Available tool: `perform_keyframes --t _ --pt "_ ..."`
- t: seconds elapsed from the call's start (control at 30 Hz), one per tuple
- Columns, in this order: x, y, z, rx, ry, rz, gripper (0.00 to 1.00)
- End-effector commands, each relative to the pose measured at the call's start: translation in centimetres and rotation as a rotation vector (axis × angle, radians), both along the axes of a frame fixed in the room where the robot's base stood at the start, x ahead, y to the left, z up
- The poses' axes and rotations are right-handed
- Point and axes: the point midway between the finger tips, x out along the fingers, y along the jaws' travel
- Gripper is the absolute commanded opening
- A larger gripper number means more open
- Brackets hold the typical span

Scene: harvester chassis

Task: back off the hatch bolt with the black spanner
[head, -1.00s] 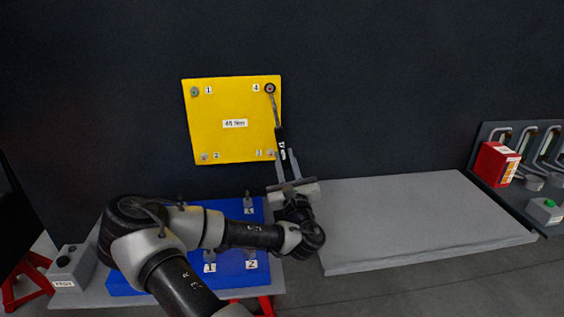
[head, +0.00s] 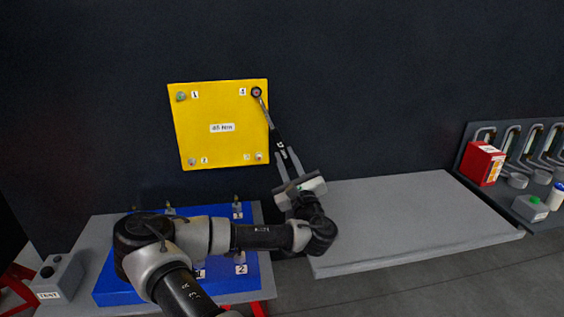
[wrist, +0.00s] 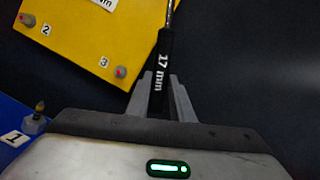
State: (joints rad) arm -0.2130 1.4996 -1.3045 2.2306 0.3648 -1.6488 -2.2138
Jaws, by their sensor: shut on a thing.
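The yellow hatch (head: 222,145) is on the dark wall, with a numbered bolt at each corner and a torque label in the middle. The black spanner (head: 272,125) has its head at the top right bolt (head: 256,92), marked 4, and hides most of it. The spanner slants down to the right. My gripper (head: 284,155) is shut on the spanner's handle, below and right of the hatch. In the wrist view the handle (wrist: 165,62), marked 17 mm, runs up from between the fingers (wrist: 160,88); its head is out of that view.
A blue mat (head: 118,290) with numbered fittings lies under my arm, beside a grey button box (head: 58,278). A bare grey slab (head: 420,215) is at right. A red box (head: 481,163) and a green-topped grey box (head: 530,208) stand at far right.

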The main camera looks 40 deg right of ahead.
Motion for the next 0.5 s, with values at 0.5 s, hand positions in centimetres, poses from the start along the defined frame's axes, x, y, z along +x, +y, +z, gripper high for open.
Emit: perform_keyframes --t 0.5 --pt "-0.69 -1.23 0.57 -0.066 0.042 -0.001 0.0"
